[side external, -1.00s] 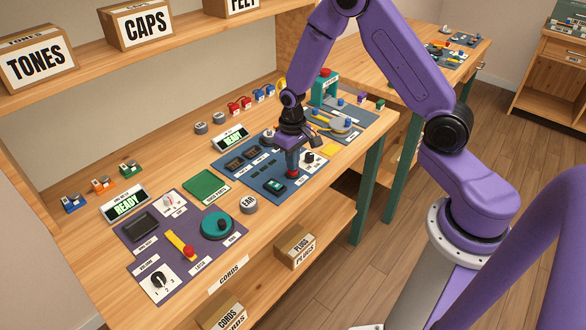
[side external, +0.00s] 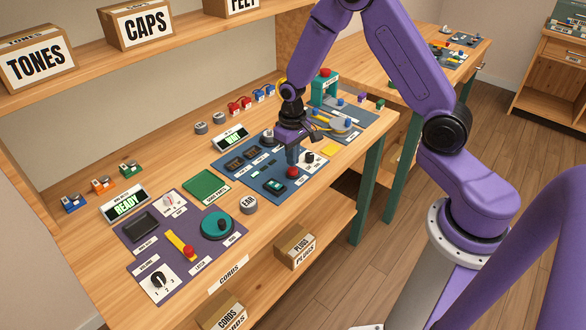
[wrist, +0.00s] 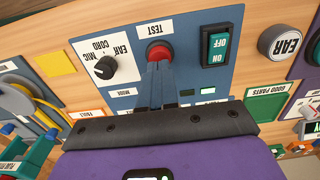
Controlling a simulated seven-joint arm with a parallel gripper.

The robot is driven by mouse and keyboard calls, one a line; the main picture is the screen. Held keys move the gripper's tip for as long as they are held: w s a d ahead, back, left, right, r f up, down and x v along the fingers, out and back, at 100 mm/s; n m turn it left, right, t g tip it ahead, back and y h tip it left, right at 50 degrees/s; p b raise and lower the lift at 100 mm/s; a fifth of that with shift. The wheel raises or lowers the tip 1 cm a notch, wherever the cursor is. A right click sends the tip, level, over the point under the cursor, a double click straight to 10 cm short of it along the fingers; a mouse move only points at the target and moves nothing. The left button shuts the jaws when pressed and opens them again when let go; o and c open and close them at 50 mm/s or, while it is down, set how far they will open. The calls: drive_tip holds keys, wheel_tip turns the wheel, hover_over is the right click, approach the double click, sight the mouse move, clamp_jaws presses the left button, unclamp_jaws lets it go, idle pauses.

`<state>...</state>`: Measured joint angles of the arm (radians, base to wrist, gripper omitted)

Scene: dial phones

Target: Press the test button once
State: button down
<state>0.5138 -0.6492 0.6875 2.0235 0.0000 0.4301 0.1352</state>
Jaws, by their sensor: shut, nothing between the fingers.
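The red test button (side external: 292,172) sits on the blue-grey panel (side external: 268,197), near its front right. In the wrist view the button (wrist: 158,51) lies under the printed word TEST, just beyond my fingertips. My gripper (side external: 291,161) is shut and empty, pointing down close above the button. In the wrist view my fingers (wrist: 158,68) are together, and the tips overlap the near edge of the button. I cannot tell for sure whether they touch it. The display (side external: 230,138) behind the panel is lit and shows a short word, perhaps WAIT.
An ON/OFF rocker switch (wrist: 216,48) and an EAR/MIC CORD knob (wrist: 104,67) flank the button. A second, purple panel (side external: 150,262) with a READY display (side external: 125,204) lies to the left. A grey EAR cap (side external: 249,204) stands by the table's front edge.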

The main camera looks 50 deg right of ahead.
sight(293, 169)
wheel_tip(293, 169, up, 11)
drive_tip(key=shift+f, duration=0.15)
idle(0.9)
idle(0.4)
drive_tip(key=s+a+r+n, duration=0.3)
drive_tip(key=s+a+n, duration=0.15)
drive_tip(key=s, duration=0.55)
drive_tip(key=s+a+r+n, duration=0.3)
drive_tip(key=s+a+n, duration=0.15)
drive_tip(key=s, duration=0.55)
drive_tip(key=s+d+n, duration=0.1)
drive_tip(key=s+n, duration=0.2)
drive_tip(key=s, duration=0.6)
drive_tip(key=shift+d+r+n, duration=0.3)
drive_tip(key=shift+d+r, duration=0.05)
drive_tip(key=shift+r, duration=0.05)
